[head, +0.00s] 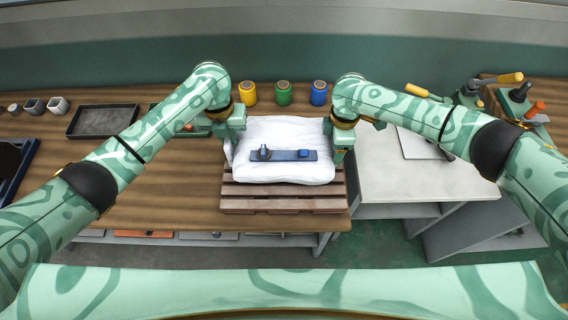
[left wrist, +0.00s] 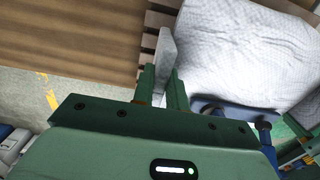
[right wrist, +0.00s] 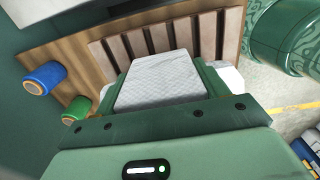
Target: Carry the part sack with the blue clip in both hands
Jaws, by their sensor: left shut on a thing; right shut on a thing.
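The part sack (head: 300,134) is white and plump, with a dark blue clip (head: 297,155) lying across its top near the front. It lies level over a wooden pallet (head: 283,203); I cannot tell if it touches the slats. My left gripper (head: 230,143) is shut on the sack's left edge; in the left wrist view its fingers (left wrist: 163,88) pinch a flap of pale cloth (left wrist: 166,55). My right gripper (head: 338,147) is shut on the sack's right edge; in the right wrist view the cloth (right wrist: 158,80) shows between its fingers.
The pallet stands on a brown wooden bench (head: 130,200). Yellow (head: 248,93), green (head: 284,93) and blue (head: 319,93) spools stand behind the sack. A dark tray (head: 102,121) lies to the left. A grey table (head: 400,180) to the right has bare room in front.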

